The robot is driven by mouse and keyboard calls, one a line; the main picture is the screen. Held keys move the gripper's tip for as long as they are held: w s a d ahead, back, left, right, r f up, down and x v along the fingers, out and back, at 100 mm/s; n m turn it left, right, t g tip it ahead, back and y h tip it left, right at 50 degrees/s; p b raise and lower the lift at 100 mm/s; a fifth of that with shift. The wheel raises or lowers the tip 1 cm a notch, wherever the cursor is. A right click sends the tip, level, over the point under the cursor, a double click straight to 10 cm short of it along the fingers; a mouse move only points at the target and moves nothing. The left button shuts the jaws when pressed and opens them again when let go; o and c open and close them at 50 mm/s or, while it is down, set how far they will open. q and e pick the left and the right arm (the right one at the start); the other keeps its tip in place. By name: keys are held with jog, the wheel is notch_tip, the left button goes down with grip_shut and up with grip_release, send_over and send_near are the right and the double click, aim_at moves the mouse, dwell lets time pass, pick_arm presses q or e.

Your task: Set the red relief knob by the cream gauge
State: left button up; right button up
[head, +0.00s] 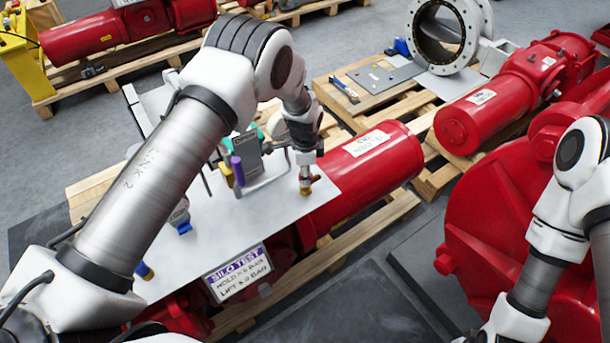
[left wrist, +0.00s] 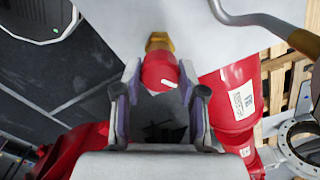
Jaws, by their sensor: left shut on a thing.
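The red relief knob (left wrist: 160,72) sits between the two fingertips of my left gripper (left wrist: 161,80) in the left wrist view. It has a white mark on its side, and a brass fitting (left wrist: 159,41) shows just beyond it. In the head view my left gripper (head: 305,168) points down over the right part of the pale panel (head: 215,238), shut around the knob, which is mostly hidden there. A pale round shape (head: 277,123), perhaps the cream gauge, is partly hidden behind my left arm; its dial cannot be read. My right gripper is out of view.
A sign (head: 238,274) reading "SILO TEST" with hold and lift pressures in bar stands at the panel's front. A grey box (head: 246,157) and a bent pipe stand left of my left gripper. A red cylinder (head: 372,165) lies on a pallet to the right.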

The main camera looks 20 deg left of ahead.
pick_arm(q)
jog(key=shift+s+f, duration=0.15)
jog(key=shift+s, duration=0.05)
jog(key=o, duration=1.1)
jog(key=shift+o, duration=0.2)
jog(key=shift+w, duration=0.15)
notch_tip(320, 180, up, 12)
jog(key=shift+f, duration=0.1)
